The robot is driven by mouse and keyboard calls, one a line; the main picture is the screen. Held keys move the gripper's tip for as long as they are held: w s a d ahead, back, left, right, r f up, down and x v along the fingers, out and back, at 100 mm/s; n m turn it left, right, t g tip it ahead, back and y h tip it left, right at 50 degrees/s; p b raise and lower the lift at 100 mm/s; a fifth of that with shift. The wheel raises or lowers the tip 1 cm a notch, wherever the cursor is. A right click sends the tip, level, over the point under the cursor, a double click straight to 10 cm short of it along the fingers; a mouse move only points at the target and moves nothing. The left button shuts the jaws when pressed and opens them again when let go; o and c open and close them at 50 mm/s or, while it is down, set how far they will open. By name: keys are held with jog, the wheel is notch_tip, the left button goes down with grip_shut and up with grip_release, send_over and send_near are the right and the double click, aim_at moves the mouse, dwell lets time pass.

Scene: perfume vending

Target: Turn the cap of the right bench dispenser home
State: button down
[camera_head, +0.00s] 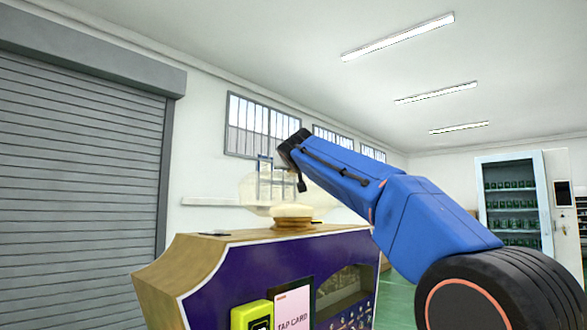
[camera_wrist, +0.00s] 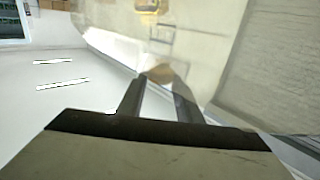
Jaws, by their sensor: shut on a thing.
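A clear, see-through bulb-shaped vessel (camera_head: 262,190) stands behind and below my gripper's dark end in the head view, over the machine top. A tan round piece (camera_head: 292,211) with a wooden ring under it sits at the vessel's lower part. In the wrist view, my gripper (camera_wrist: 160,80) has its two dark fingers closing in on a small brown piece (camera_wrist: 160,72), which looks like the cap; it is largely hidden. Pale see-through glass (camera_wrist: 185,25) fills the view beyond it. I cannot tell the cap's turn or seating. In the head view the fingertips are not clear.
A purple machine (camera_head: 245,275) with a wooden top carries a yellow reader (camera_head: 251,316) and a "TAP CARD" panel (camera_head: 293,306). A grey shutter (camera_head: 80,180) is at left. A glass-fronted cabinet (camera_head: 512,200) stands far right.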

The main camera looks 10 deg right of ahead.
jog(key=shift+f, duration=0.15)
jog(key=c, duration=1.3)
grip_release()
jog(key=shift+s, duration=0.45)
jog(key=s+a, duration=0.1)
jog(key=s, duration=0.4)
jog(key=s+a, duration=0.1)
jog(key=s, duration=0.4)
jog(key=s+a, duration=0.1)
jog(key=s, duration=0.5)
jog(key=shift+s, duration=0.1)
